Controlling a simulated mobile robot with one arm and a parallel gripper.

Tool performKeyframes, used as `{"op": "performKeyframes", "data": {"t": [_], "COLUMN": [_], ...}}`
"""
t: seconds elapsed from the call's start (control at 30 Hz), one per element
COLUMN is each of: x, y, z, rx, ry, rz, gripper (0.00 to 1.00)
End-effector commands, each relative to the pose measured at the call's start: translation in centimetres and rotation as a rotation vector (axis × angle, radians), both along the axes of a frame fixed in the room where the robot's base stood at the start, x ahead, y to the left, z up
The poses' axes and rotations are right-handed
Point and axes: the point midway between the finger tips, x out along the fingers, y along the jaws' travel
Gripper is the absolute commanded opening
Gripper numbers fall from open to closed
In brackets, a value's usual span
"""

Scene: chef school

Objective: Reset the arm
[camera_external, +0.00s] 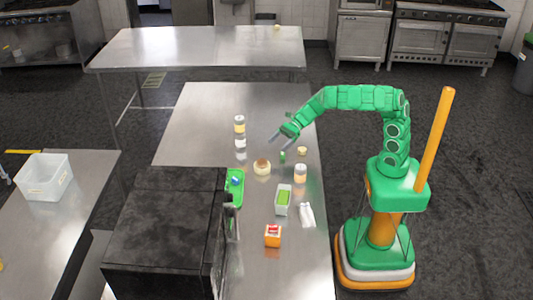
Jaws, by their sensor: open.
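My gripper (278,138) is at the end of my green arm, which arches out over the steel table (196,113) from the right. The fingers point down and to the left and stand apart with nothing between them. The gripper is above the tabletop, near a small green item (282,156) and a round tan-topped bowl (262,167). I cannot tell its exact height above them.
On the table are two jars (239,124) (300,174), a container with green contents (283,200), a white cloth-like item (307,215), an orange box (273,236) and a green tray (236,188). A large black box-shaped appliance (160,230) stands at the left front. The table's far end is clear.

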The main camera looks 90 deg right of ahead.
Motion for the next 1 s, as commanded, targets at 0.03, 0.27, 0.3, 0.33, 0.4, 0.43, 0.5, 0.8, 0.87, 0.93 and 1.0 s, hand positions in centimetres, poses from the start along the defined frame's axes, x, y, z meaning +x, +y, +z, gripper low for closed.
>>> {"op": "performKeyframes", "data": {"t": [0.03, 0.27, 0.3, 0.33, 0.4, 0.43, 0.5, 0.8, 0.87, 0.93, 1.0], "x": [-0.2, -0.7, -0.7, -0.7, -0.7, -0.7, -0.7, 0.5, 1.5, 2.9, 4.4], "y": [-0.3, -0.7, -0.7, -0.7, -0.7, -0.7, -0.7, -0.8, -1.0, -1.4, -1.8], "z": [0.2, 0.3, 0.3, 0.3, 0.3, 0.3, 0.3, 1.3, 2.0, 3.4, 5.1], "rx": [-0.001, 0.000, 0.000, 0.000, 0.000, 0.000, 0.000, 0.004, 0.009, 0.026, 0.052], "ry": [-0.001, 0.001, 0.002, 0.002, 0.002, 0.002, 0.002, 0.008, 0.016, 0.026, 0.037], "rz": [-0.001, -0.001, -0.002, -0.002, -0.002, -0.002, -0.002, -0.050, -0.095, -0.171, -0.259], "gripper": [0.86, 0.86, 0.86, 0.86, 0.86, 0.86, 0.86, 0.86, 0.86, 0.86, 0.86]}}
